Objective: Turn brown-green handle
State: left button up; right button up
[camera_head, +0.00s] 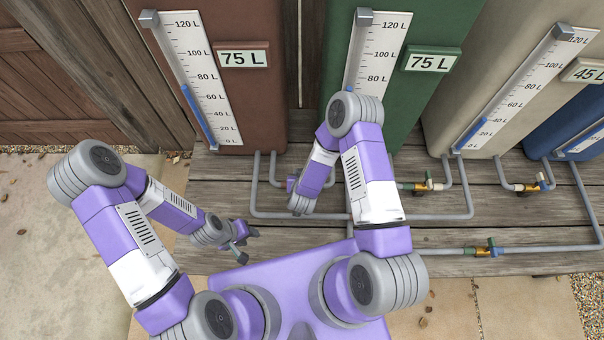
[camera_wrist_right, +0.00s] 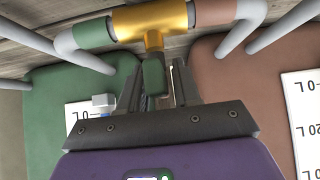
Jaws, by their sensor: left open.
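The brass valve (camera_wrist_right: 155,20) sits on a pipe between a green collar (camera_wrist_right: 92,34) and a brown collar (camera_wrist_right: 214,11) in the right wrist view. Its dark green handle (camera_wrist_right: 154,78) points toward my right gripper (camera_wrist_right: 160,82). The two fingers stand on either side of the handle. I cannot tell whether they press on it. In the head view my right arm hides this valve, and its gripper (camera_head: 300,205) shows only partly, low over the planks. My left gripper (camera_head: 246,245) is open and empty near the front of the deck, away from the pipes.
A brown tank (camera_head: 245,110) and a green tank (camera_head: 418,110) stand behind, both labelled 75 L. A beige tank (camera_head: 490,80) and a blue tank (camera_head: 575,125) stand right. Other valves sit on grey pipes (camera_head: 450,216) over the wooden deck (camera_head: 290,262).

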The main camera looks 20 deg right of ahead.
jog(key=shift+o, duration=0.3)
jog(key=shift+r, duration=0.15)
jog(key=shift+s+a+r, duration=0.15)
jog(key=shift+s+r, duration=0.1)
jog(key=p+v, duration=0.1)
jog(key=v, duration=0.5)
jog(key=shift+s+r+p, duration=0.2)
jog(key=shift+s+p, duration=0.05)
jog(key=shift+p, duration=0.05)
jog(key=shift+s+f, duration=0.1)
